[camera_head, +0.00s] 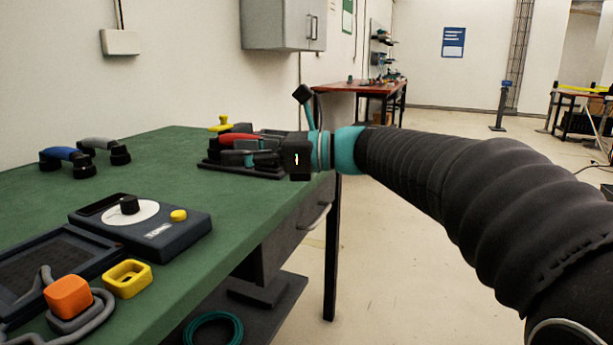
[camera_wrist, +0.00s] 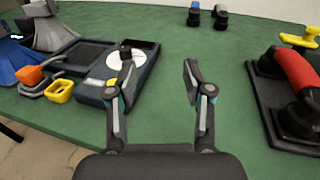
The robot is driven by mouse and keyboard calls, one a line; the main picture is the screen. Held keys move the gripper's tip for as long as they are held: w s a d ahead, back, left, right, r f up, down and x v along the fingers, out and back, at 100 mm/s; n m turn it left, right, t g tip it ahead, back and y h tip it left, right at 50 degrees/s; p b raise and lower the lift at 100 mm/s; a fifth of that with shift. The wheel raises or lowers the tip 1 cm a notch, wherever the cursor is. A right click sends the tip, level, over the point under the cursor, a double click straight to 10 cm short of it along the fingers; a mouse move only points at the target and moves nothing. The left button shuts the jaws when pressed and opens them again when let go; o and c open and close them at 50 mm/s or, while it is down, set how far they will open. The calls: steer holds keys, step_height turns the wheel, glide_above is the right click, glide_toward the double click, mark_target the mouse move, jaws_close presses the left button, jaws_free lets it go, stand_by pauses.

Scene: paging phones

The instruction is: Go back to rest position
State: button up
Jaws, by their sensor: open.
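My gripper (camera_wrist: 158,85) is open and empty in the wrist view, its two fingers spread above the green table (camera_wrist: 165,128). In the head view my arm reaches in from the right and my gripper (camera_head: 262,152) is partly hidden behind its own wrist. A dark box with a white dial, black knob and yellow button (camera_head: 150,228) lies on the table at the left; it also shows beyond the left finger in the wrist view (camera_wrist: 97,82). A red handset (camera_head: 232,139) lies on a dark base behind my gripper; it also shows at the right of the wrist view (camera_wrist: 297,72).
A blue handset (camera_head: 62,155) and a grey handset (camera_head: 100,145) stand near the wall. An orange block (camera_head: 68,297) with a grey cable and a yellow square ring (camera_head: 126,279) lie at the front left. A wall cabinet (camera_head: 280,24) hangs above.

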steer(key=s+d+f+n+t+h+p, duration=0.1)
steer(key=s+d+f+n+h+p, duration=0.1)
steer(key=s+d+f+n+h, duration=0.6)
steer(key=s+d+f+n+t+h+p, duration=0.1)
steer(key=s+d+f+n+t+h, duration=0.1)
steer(key=s+d+f+n+h, duration=0.7)
steer(key=s+d+f+n, duration=0.1)
steer(key=s+d+f, duration=0.1)
steer(key=d+f, duration=0.1)
steer(key=s+d+f+n, duration=0.1)
steer(key=s+d+f, duration=0.2)
steer(key=d, duration=0.3)
steer(key=shift+s+d+f+p, duration=0.15)
steer(key=shift+d+f+p, duration=0.2)
steer(key=shift+f, duration=0.2)
stand_by(0.9)
